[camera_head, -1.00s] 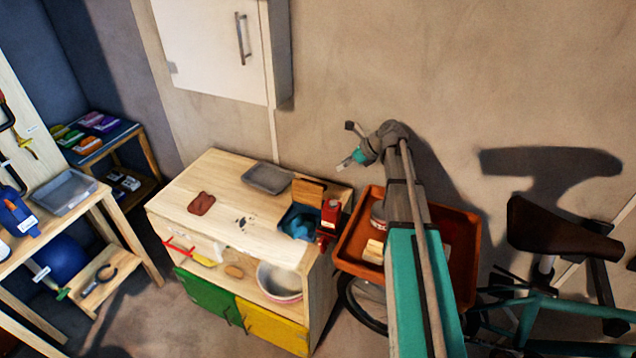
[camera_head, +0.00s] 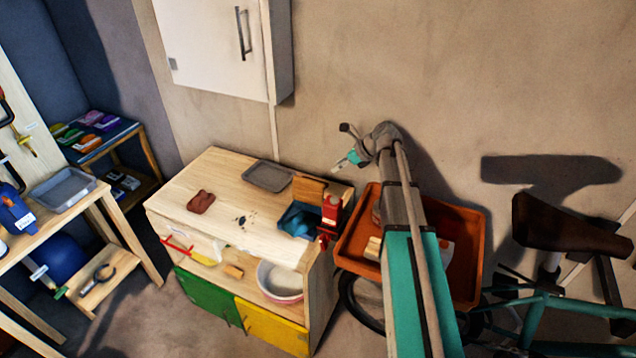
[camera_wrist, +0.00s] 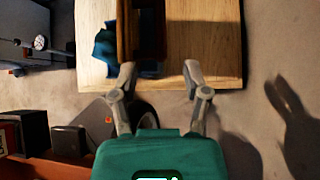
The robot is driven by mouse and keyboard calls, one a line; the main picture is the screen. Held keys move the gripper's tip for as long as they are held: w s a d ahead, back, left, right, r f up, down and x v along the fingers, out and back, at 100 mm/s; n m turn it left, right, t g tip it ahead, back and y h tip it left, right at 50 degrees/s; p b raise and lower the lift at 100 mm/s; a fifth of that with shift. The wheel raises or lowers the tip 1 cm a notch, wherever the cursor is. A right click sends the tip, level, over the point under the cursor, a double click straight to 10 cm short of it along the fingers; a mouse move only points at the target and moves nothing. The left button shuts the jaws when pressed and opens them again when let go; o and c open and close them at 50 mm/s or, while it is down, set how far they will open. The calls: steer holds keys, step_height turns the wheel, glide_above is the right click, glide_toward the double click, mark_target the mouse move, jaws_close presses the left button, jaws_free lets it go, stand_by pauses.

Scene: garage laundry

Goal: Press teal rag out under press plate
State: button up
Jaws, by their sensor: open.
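The teal rag (camera_head: 296,226) lies bunched in a small blue tray (camera_head: 290,210) at the right end of the wooden workbench. A brown wooden board (camera_head: 308,187) stands behind the tray, and a red device (camera_head: 331,212) stands beside it; I cannot tell which part is the press plate. My gripper (camera_head: 342,165) is open and empty, in the air near the bench's back right. In the wrist view my gripper (camera_wrist: 160,76) has its fingers apart before a brown wooden part (camera_wrist: 126,30). Teal cloth (camera_wrist: 105,46) shows left of that part, partly hidden.
The workbench (camera_head: 225,185) holds a reddish cloth (camera_head: 201,202), dark spots and a grey tray (camera_head: 268,176). An orange tray (camera_head: 465,235) is under my arm, right of the bench. A bicycle (camera_head: 570,260) stands at right. A white cabinet (camera_head: 215,50) hangs above.

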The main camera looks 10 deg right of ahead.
mark_target(316, 180)
steer(key=shift+b+x, duration=3.5)
steer(key=shift+x, duration=1.9)
steer(key=shift+s, duration=0.1)
jaws_close()
steer(key=shift+d, duration=0.15)
steer(key=shift+s, duration=0.1)
